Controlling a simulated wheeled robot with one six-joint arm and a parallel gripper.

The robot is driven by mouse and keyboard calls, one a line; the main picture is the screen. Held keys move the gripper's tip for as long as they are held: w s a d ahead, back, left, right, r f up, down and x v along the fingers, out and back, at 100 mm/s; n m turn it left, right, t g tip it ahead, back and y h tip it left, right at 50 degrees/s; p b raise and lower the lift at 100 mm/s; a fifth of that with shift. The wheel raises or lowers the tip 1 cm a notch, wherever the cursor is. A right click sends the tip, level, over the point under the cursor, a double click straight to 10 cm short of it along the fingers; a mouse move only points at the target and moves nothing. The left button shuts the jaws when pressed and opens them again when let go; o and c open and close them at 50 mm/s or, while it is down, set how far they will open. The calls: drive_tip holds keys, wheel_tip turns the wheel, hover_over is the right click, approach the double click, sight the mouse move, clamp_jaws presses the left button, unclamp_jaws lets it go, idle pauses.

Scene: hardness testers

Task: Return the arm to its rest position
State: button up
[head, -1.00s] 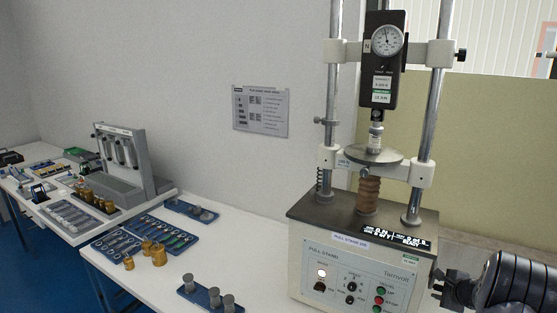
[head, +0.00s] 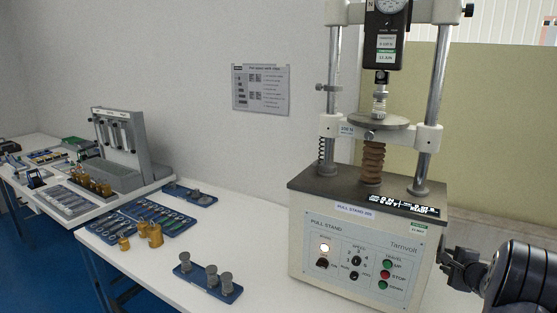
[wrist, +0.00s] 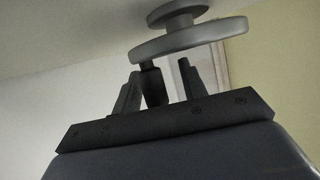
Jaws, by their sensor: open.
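My gripper (head: 448,262) is at the lower right in the head view, just right of the pull stand (head: 352,262). Its jaws look apart. In the wrist view my open gripper (wrist: 160,78) shows its two dark fingers pointing up the picture. A dark cylinder (wrist: 152,84) appears between them; I cannot tell whether it is part of the gripper. A grey round disc (wrist: 190,38) is above the fingertips in that view. Part of my arm (head: 522,275) shows at the right edge of the head view.
The stand carries a force gauge (head: 384,40), a round platen (head: 377,122) and two posts. Left of it on the white table are a blue holder with grey weights (head: 211,275), brass weights (head: 155,236) and blue trays (head: 160,222). A grey rack (head: 122,150) stands farther left.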

drive_tip(key=shift+w+d+f+n+t+h+b, duration=0.15)
drive_tip(key=shift+t+b, duration=0.4)
drive_tip(key=shift+b, duration=1.1)
drive_tip(key=shift+w+d+f+n+t+h+b, duration=0.2)
drive_tip(key=shift+t+b, duration=0.35)
drive_tip(key=shift+b, duration=1.1)
drive_tip(key=t+b, duration=0.1)
drive_tip(key=b, duration=0.1)
drive_tip(key=r+n+t+b, duration=0.1)
drive_tip(key=t+b, duration=0.1)
drive_tip(key=b, duration=0.1)
drive_tip(key=shift+w+d+h, duration=0.1)
drive_tip(key=shift+w+h, duration=0.15)
drive_tip(key=shift+w, duration=0.1)
drive_tip(key=shift+r, duration=0.2)
